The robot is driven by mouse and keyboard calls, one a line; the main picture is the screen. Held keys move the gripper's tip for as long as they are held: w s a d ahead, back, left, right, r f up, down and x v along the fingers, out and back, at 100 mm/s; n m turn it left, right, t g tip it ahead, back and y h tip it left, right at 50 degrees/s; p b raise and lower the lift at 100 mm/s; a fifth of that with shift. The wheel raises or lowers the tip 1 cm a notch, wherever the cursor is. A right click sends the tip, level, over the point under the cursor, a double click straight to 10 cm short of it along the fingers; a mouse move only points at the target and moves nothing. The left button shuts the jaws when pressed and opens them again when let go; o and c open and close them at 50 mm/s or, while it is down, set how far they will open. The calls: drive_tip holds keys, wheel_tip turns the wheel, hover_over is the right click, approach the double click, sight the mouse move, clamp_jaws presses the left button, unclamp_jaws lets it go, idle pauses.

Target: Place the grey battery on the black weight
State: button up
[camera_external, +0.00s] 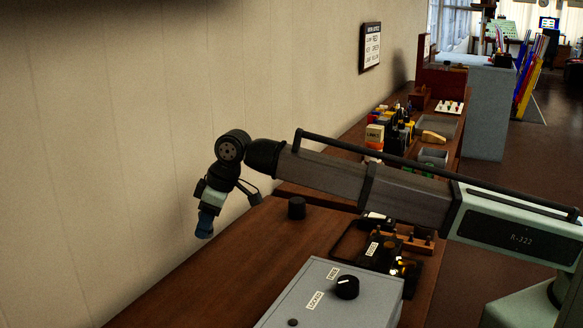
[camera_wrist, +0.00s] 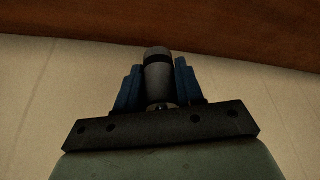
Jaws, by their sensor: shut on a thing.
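My gripper (camera_external: 205,224) hangs at the left of the external view, seen against the wall, with its blue fingers pointing down. In the wrist view the blue fingers are shut on a grey cylinder with a dark band, the grey battery (camera_wrist: 158,78), one finger on each side. The battery cannot be made out in the external view. The black weight (camera_external: 296,208), a short dark cylinder, stands upright on the wooden bench to the right of my gripper, clear of it. The weight is not seen in the wrist view.
A grey box (camera_external: 331,303) with a black knob stands at the front of the bench (camera_external: 235,262). A dark tray (camera_external: 352,243) with small parts lies behind it, under my arm. Bare wood lies around the weight. The wall (camera_external: 120,150) runs along the left.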

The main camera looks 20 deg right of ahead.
drive_tip(key=shift+r, duration=0.6)
drive_tip(key=shift+w+d+r, duration=0.1)
drive_tip(key=shift+w, duration=0.05)
drive_tip(key=w+d+r+m, duration=0.2)
drive_tip(key=w+d, duration=0.6)
drive_tip(key=w, duration=0.2)
wheel_tip(320, 180, up, 3)
drive_tip(key=m+t+h, duration=0.2)
drive_tip(key=m, duration=0.3)
hover_over(293, 198)
drive_tip(key=s, duration=0.2)
drive_tip(key=shift+y, duration=0.3)
drive_tip(key=shift+w+d+f, duration=0.15)
drive_tip(key=shift+d+f, duration=0.05)
drive_tip(key=shift+f, duration=2.15)
drive_tip(key=shift+w+d+f, duration=0.1)
drive_tip(key=shift+d+f, duration=0.05)
drive_tip(key=shift+f, duration=2.2)
drive_tip(key=shift+f, duration=0.15)
drive_tip(key=o, duration=1.1)
drive_tip(key=shift+c, duration=0.2)
